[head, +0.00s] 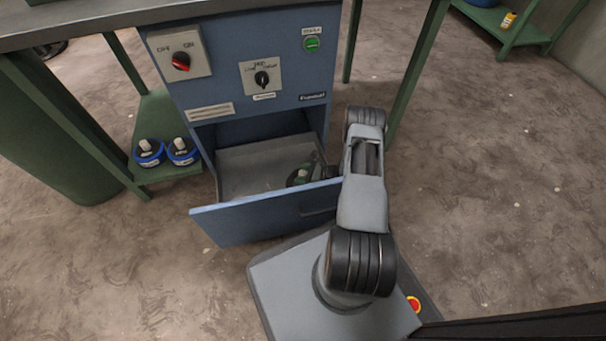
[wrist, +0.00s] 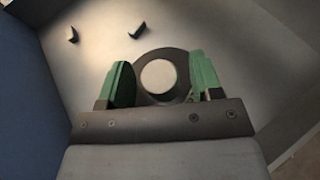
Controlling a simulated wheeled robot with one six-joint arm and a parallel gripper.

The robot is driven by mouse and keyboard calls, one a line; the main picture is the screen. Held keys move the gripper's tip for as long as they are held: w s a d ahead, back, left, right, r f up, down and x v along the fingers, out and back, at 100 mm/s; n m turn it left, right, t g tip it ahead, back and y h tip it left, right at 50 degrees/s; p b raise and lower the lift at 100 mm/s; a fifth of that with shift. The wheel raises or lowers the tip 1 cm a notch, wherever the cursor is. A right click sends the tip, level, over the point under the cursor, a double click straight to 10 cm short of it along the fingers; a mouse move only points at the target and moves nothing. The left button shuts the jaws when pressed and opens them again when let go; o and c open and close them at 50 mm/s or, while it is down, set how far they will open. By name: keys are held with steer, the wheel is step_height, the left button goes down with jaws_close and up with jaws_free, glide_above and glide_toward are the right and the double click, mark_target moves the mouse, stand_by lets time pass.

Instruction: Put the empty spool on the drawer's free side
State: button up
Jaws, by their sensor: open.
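The drawer (head: 265,218) of the blue cabinet is pulled open, and its left side is bare grey floor. My gripper (head: 299,177) is down inside the drawer at its right side. In the wrist view, my gripper (wrist: 160,85) has its two green fingers apart. Between them shows a dark ring with a pale round centre, which looks like the empty spool (wrist: 143,63) seen end-on. One finger is on each side of it; I cannot tell whether they touch it. In the head view the spool is hidden by my gripper and arm.
Two small dark pegs (wrist: 136,31) stick up from the drawer floor in the wrist view. Two blue spools (head: 150,160) sit on a green shelf left of the cabinet (head: 250,100). A workbench top (head: 110,22) overhangs the cabinet. The drawer walls are close around my gripper.

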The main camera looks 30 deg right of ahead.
steer(key=shift+s+d+r, duration=0.15)
steer(key=shift+d+r, duration=0.1)
steer(key=shift+r, duration=0.15)
steer(key=p+v, duration=0.5)
steer(key=v, duration=0.6)
steer(key=w+a+r+n+g+h, duration=0.1)
steer(key=a+r+n+g, duration=0.5)
steer(key=r, duration=0.5)
steer(key=a+r+n+g, duration=0.2)
steer(key=a+r+n, duration=0.2)
steer(key=r+n, duration=0.5)
steer(key=s+a+r+n+h, duration=0.2)
steer(key=s+r+n+h, duration=0.1)
steer(key=r, duration=0.3)
steer(key=s+a+r+n+t+h, duration=0.1)
steer(key=s+a+r+n+h, duration=0.2)
steer(key=s+r+n, duration=0.1)
steer(key=s+a+r+n+h, duration=0.2)
steer(key=s+r+n, duration=0.2)
steer(key=r, duration=0.5)
steer(key=shift+s+a+n+t+h, duration=0.3)
steer(key=shift+s+a+h, duration=0.1)
steer(key=shift+s, duration=0.3)
